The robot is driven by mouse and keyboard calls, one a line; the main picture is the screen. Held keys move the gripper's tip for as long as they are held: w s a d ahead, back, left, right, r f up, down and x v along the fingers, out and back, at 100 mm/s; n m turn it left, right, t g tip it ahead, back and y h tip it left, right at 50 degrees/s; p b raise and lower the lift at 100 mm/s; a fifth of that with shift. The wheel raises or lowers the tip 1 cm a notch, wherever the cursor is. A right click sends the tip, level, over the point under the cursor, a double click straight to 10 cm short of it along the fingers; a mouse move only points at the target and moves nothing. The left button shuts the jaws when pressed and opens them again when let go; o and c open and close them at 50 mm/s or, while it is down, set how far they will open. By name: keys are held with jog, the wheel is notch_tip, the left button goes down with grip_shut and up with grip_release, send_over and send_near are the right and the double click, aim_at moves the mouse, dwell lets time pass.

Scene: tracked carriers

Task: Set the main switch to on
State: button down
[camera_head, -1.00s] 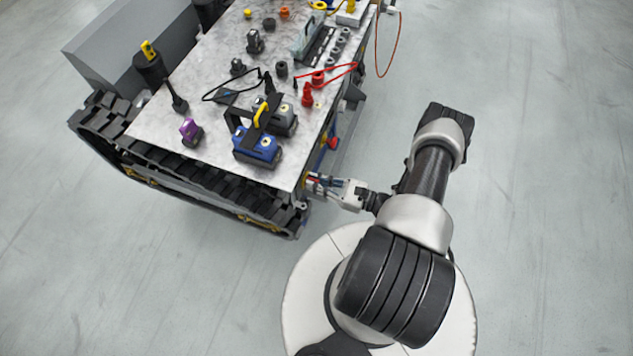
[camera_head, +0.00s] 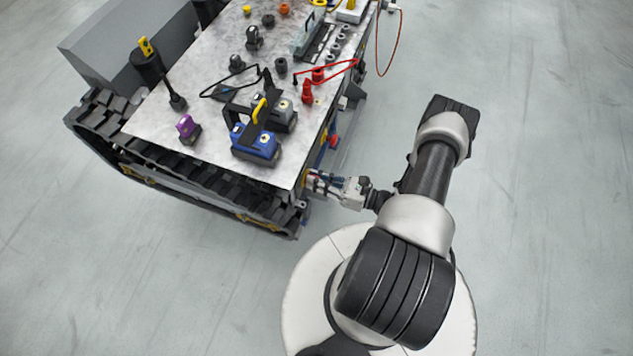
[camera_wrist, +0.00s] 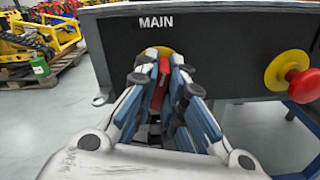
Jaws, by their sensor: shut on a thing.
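The main switch (camera_wrist: 160,84) is a red handle on a yellow round base, under the word MAIN on a dark panel (camera_wrist: 225,48) in the wrist view. The handle looks roughly upright, with a slight tilt. My gripper (camera_wrist: 163,88) is shut on the red handle, one finger on each side. The fingers hide much of the switch, and I cannot read any on or off marks. In the head view my gripper (camera_head: 317,183) is at the near right end of the tracked carrier (camera_head: 190,190), and the switch is hidden there.
A red emergency-stop knob (camera_wrist: 296,80) on a yellow base sits right of the switch on the panel. The carrier's top (camera_head: 215,80) bears a blue battery block (camera_head: 256,143), a red connector (camera_head: 308,91) and cables. The floor to the right is clear.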

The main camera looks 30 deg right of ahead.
jog(key=m+b, duration=0.1)
jog(key=m, duration=0.1)
jog(key=m+b, duration=0.1)
jog(key=shift+f+m, duration=0.2)
jog(key=shift+m, duration=0.2)
jog(key=m+b, duration=0.1)
jog(key=m, duration=0.2)
jog(key=shift+w+d+m, duration=0.1)
jog(key=shift+m, duration=0.2)
jog(key=m+b, duration=0.1)
jog(key=m, duration=0.2)
jog(key=shift+m, duration=0.3)
jog(key=shift+f+m, duration=0.1)
jog(key=shift+m, duration=1.7)
jog(key=c, duration=1.7)
grip_release()
